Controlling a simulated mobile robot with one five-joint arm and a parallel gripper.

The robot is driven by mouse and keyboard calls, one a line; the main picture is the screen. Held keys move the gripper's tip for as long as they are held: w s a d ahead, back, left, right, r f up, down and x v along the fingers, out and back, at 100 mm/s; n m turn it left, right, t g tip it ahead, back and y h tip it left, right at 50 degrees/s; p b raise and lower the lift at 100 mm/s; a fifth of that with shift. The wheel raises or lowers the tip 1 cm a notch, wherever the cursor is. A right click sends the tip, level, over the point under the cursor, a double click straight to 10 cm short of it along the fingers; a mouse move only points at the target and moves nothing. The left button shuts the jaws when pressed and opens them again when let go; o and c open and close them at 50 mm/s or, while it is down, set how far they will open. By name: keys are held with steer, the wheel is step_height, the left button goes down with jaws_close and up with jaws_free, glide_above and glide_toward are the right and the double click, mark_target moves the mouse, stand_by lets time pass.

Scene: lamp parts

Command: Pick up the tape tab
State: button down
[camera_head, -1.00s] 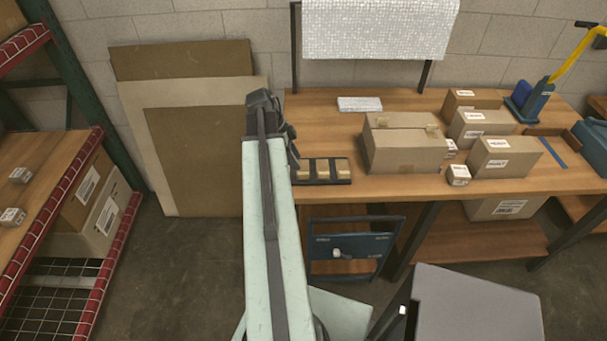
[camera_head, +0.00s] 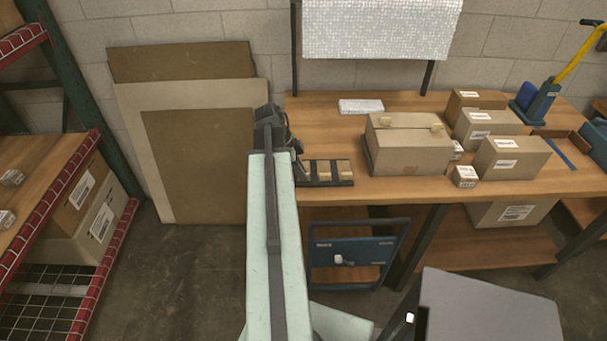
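A dark rack (camera_head: 332,182) at the front left edge of the wooden bench holds tan tabs; one tape tab (camera_head: 343,168) shows at its right end, with others to its left.
The wooden bench (camera_head: 400,188) carries several cardboard boxes at the right and a white flat pack (camera_head: 361,106) behind. A blue cart (camera_head: 352,252) stands below its front edge. Flat cardboard sheets (camera_head: 200,160) lean on the wall. A red-edged shelf (camera_head: 75,190) stands left.

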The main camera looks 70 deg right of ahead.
step_height(320, 180, up, 10)
steer(key=p, duration=1)
